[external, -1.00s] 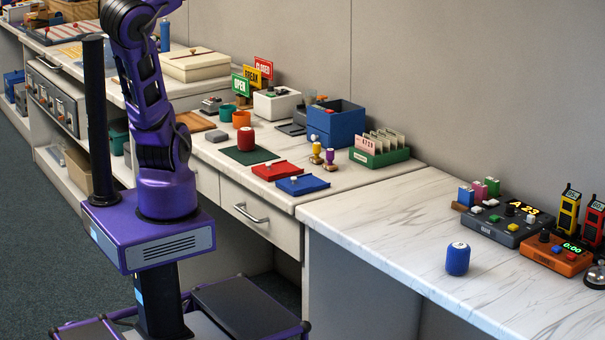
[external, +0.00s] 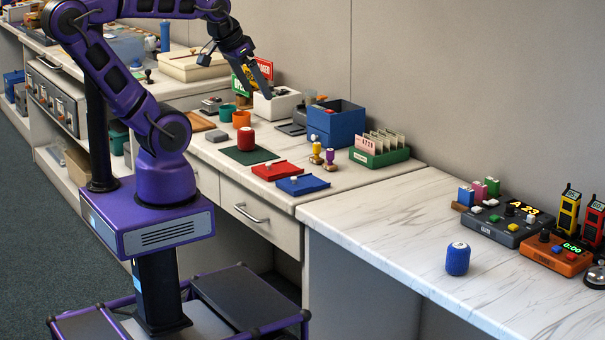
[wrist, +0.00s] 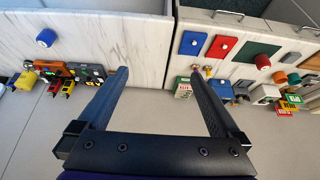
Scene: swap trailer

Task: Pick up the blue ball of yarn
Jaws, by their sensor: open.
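The blue ball of yarn (external: 457,259) is a small, rounded cylinder-like shape with a pale mark on top. It stands alone on the marbled counter at the right, near the front edge. The wrist view, which looks upside down, shows it at the upper left (wrist: 46,38), outside the jaws. My gripper (external: 262,92) is high above the left counter, in front of the small signs and far from the yarn. In the wrist view my gripper (wrist: 160,74) has its two fingers wide apart with nothing between them.
A red yarn-like piece (external: 245,138) stands on a green mat. Red and blue trays (external: 302,185), a blue box (external: 336,126) and a green card holder (external: 380,157) sit nearby.

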